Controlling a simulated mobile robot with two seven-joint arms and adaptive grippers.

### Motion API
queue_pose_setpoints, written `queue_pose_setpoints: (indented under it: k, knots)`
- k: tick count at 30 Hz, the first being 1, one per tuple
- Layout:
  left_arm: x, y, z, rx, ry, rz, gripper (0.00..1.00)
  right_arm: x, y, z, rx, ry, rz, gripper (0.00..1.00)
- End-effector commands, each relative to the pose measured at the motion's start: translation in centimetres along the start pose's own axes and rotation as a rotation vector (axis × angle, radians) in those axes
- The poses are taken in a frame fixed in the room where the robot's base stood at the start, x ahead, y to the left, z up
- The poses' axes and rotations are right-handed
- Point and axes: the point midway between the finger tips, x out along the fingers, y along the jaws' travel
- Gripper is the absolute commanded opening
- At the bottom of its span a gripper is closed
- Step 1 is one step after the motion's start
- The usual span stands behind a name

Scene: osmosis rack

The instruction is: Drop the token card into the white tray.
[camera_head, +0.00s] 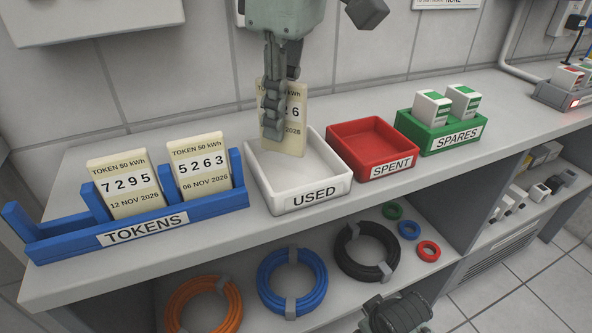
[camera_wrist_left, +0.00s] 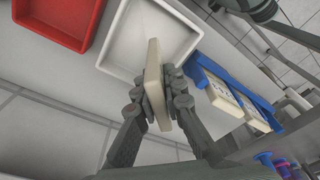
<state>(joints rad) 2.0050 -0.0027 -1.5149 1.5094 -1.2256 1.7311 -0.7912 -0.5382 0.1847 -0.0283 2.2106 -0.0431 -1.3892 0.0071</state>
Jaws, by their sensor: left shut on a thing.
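A cream token card (camera_head: 297,120) is pinched in my left gripper (camera_head: 273,125), upright over the white tray labelled USED (camera_head: 318,187). The gripper covers part of its print. In the left wrist view the card (camera_wrist_left: 153,75) sits between the fingers of my left gripper (camera_wrist_left: 162,92), with the white tray (camera_wrist_left: 118,55) behind it. Its lower end overlaps the tray's inside; I cannot tell whether it touches the tray. The tray's visible floor is empty. A dark gripper-like part (camera_head: 395,312) at the bottom edge may be my right gripper; its fingers cannot be made out.
The blue TOKENS rack (camera_head: 190,216) at left holds two more cards (camera_head: 125,186). The empty red SPENT tray (camera_head: 372,145) stands just right of the white tray. Beyond it is the green SPARES box (camera_head: 437,138). Coiled hoses (camera_head: 292,280) lie on the lower shelf.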

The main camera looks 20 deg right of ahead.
Motion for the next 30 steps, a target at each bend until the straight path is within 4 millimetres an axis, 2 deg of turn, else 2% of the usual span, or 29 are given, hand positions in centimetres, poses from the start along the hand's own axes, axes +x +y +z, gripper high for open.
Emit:
queue_pose_setpoints:
  k: [9,10,15,25,30]
  knots:
    - [0.1,0.0,0.0,0.000,0.000,0.000,0.00,-0.3,0.1,-0.1,0.000,0.002,0.002,0.40]
    - [0.1,0.0,0.0,0.000,0.000,0.000,0.12,-0.3,0.1,0.0,0.000,0.002,0.002,0.40]
    - [0.1,0.0,0.0,0.000,0.000,0.000,0.33,-0.3,0.1,-0.1,0.000,0.002,0.002,0.40]
    - [-0.1,0.0,0.0,0.000,0.000,0.000,0.34,-0.2,0.1,0.0,0.000,0.001,0.002,0.40]
    - [-2.1,0.1,0.0,-0.001,0.000,0.002,0.34,-0.2,0.1,0.0,0.000,0.001,0.002,0.40]
